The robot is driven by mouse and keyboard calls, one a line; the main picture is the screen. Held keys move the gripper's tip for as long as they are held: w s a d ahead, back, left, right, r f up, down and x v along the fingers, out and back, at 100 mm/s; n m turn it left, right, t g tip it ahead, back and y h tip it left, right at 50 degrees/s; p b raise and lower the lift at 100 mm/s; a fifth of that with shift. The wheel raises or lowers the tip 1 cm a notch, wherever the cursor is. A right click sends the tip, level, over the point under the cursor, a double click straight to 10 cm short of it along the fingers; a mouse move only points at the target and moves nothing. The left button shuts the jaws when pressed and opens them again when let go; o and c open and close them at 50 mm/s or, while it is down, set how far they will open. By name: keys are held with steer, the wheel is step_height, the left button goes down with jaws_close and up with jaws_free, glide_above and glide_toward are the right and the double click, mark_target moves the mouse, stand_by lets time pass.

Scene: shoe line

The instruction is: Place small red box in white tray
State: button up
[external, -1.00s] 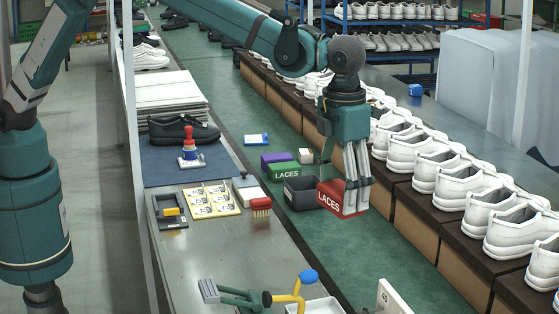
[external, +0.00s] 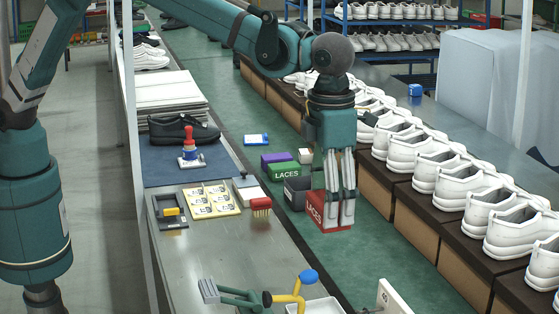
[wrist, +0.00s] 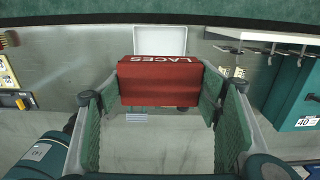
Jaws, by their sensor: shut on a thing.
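My fingers hide part of the box in the external view. The white tray (external: 318,306) lies on the metal bench at the bottom edge, partly out of frame. In the wrist view the white tray (wrist: 160,30) shows beyond the box, which covers its near part.
A dark grey bin (external: 295,194) and a green LACES box (external: 287,171) stand just left of my gripper. A red brush (external: 260,203) lies on the bench. A yellow and blue tool (external: 297,290) stands by the tray. White shoes (external: 465,185) line the right side.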

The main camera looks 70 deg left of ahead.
step_height(320, 180, down, 24)
steer(key=shift+r+b, duration=0.2)
steer(key=shift+b, duration=0.6)
steer(key=shift+f, duration=2.1)
steer(key=shift+f+b, duration=0.15)
steer(key=shift+b, duration=0.15)
steer(key=o, duration=0.7)
steer(key=shift+o, duration=1.4)
steer(key=shift+r, duration=0.2)
step_height(320, 180, up, 12)
steer(key=p, duration=0.1)
